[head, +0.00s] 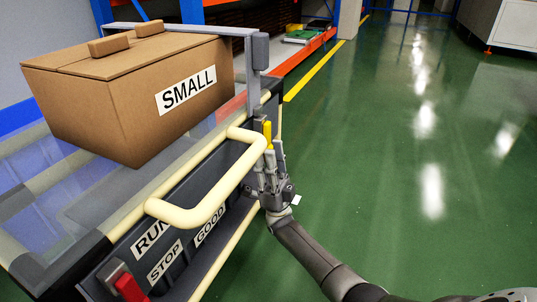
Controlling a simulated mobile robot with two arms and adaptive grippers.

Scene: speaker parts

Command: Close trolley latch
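The trolley (120,232) stands at the left, with a transparent top and a cream handle (190,215) on its near side. A grey bar (180,28) runs across the top behind the box and ends in a grey upright post (261,52) at the trolley's right corner. A small yellow part (267,132) shows below that post and may belong to the latch. My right gripper (268,160) is at this corner, fingers pointing up, just below the yellow part. Whether it touches or grips anything is unclear. My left gripper is out of view.
A cardboard box marked SMALL (150,95) sits on the trolley. A red part (130,288) is at the trolley's lower left, near the RUN, STOP and GOOD labels. Open green floor (390,160) lies to the right. An orange-edged rack (300,55) stands behind.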

